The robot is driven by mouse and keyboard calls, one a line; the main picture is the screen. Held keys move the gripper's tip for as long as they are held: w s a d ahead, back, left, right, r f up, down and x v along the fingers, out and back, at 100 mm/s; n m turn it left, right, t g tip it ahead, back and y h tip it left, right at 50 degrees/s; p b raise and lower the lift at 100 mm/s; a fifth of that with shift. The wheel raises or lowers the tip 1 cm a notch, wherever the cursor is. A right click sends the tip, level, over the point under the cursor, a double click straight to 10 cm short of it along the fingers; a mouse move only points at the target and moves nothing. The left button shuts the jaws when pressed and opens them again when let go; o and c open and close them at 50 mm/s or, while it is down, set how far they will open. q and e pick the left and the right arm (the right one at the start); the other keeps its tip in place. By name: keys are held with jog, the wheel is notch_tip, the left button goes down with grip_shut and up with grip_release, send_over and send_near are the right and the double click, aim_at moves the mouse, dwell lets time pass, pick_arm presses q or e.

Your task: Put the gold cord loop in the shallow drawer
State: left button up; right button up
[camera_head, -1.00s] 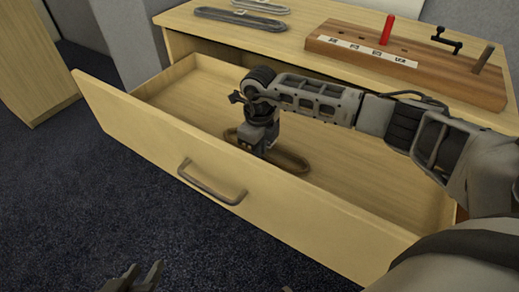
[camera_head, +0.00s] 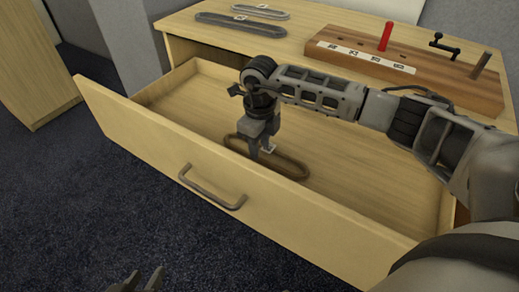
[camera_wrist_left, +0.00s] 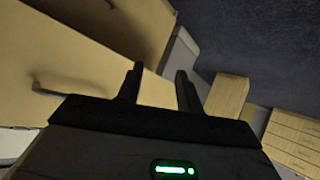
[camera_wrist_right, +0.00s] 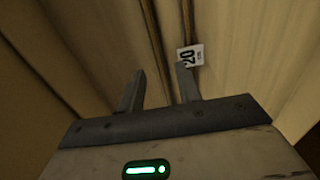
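The gold cord loop (camera_head: 290,165), a brownish-gold oval with a small white tag (camera_wrist_right: 190,56), lies flat on the floor of the open drawer (camera_head: 340,165), close behind its front panel. Its strands (camera_wrist_right: 154,30) show in the right wrist view, and the tag there reads 20. My right gripper (camera_head: 261,152) points down over the left part of the loop, inside the drawer. Its fingers (camera_wrist_right: 160,78) are apart with nothing clamped between them; the tag is by one fingertip. My left gripper (camera_head: 143,279) is open and empty, low in front of the drawer (camera_wrist_left: 157,78).
Two other loops, dark grey (camera_head: 240,24) and light grey (camera_head: 258,11), lie on the tabletop (camera_head: 300,38). A wooden block (camera_head: 420,75) with a red peg (camera_head: 386,32) stands at the right. The drawer handle (camera_head: 212,194) sticks out in front. The drawer's right part is clear.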

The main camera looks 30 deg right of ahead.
aim_at(260, 158)
pick_arm(q)
jog(key=shift+s+a+r+p, duration=0.15)
jog(key=shift+a+r+p, duration=0.15)
jog(key=shift+p, duration=0.3)
pick_arm(e)
notch_tip(260, 158, up, 9)
jog(key=shift+f, duration=0.15)
